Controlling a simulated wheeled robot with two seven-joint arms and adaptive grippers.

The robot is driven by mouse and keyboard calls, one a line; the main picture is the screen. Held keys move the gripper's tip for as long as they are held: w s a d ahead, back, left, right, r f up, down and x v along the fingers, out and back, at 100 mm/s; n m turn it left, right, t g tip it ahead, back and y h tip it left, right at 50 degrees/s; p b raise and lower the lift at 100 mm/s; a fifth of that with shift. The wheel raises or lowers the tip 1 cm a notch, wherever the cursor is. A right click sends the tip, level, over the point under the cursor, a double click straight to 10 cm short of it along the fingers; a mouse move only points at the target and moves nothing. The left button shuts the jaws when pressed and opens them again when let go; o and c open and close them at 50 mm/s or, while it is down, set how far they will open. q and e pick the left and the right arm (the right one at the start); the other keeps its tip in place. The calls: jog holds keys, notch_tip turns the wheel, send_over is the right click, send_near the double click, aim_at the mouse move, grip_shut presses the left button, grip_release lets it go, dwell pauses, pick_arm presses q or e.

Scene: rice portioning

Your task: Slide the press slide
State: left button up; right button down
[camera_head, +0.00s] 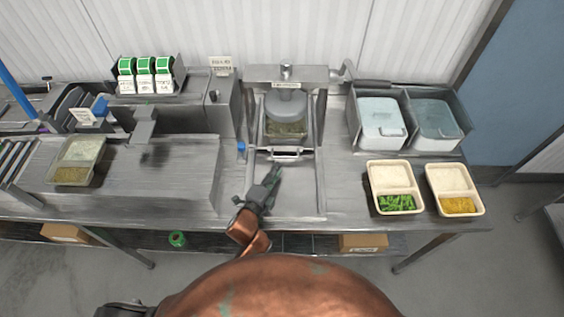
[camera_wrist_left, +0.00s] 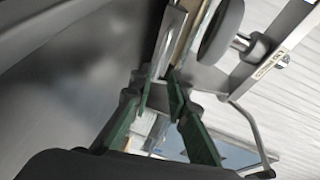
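The press (camera_head: 287,77) stands at the back centre of the steel bench, with a round grey plunger (camera_head: 286,106) above a container (camera_head: 285,129) of greenish-brown food. The press slide has a metal bar handle (camera_head: 287,156) at its front, above a flat bed (camera_head: 296,190). My left gripper (camera_head: 276,172) is just in front of the handle, slightly below it in the head view. My right gripper is not seen.
Two trays, one with green food (camera_head: 397,203) and one with yellow food (camera_head: 459,206), lie at the right front. Two lidded bins (camera_head: 382,118) stand behind them. At left are a filled tray (camera_head: 72,174), a steel platform (camera_head: 180,180) and a label dispenser (camera_head: 147,92).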

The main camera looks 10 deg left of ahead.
pick_arm(q)
jog(key=shift+v, duration=1.6)
